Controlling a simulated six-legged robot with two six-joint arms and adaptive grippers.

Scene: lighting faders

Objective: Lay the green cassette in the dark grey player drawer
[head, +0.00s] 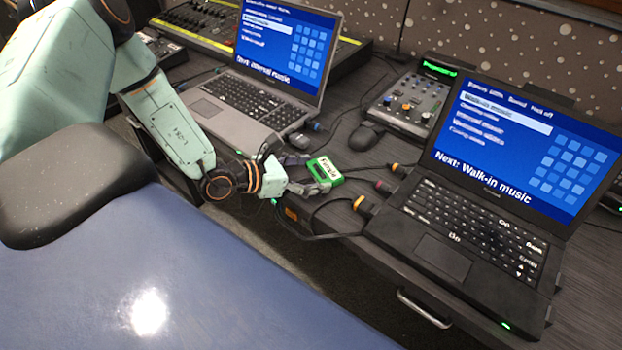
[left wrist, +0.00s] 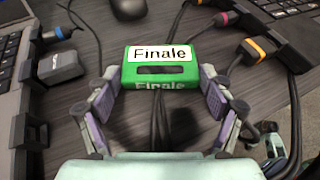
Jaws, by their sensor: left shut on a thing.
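The green cassette (head: 325,169) has a white label reading "Finale". My left gripper (head: 312,182) is shut on it, near the desk's front edge between the two laptops. In the left wrist view the cassette (left wrist: 160,74) lies across between the fingertips of my left gripper (left wrist: 160,88), its label side up, with dark cables beneath it. It appears to be held above the desk. My right gripper is not in view.
A grey laptop (head: 240,95) stands left and a black laptop (head: 470,215) right. A small mixer (head: 410,105) and a mouse (head: 367,136) sit behind. Cables with coloured plugs (head: 362,203) cross the desk edge. A metal handle (head: 424,310) shows on the desk front.

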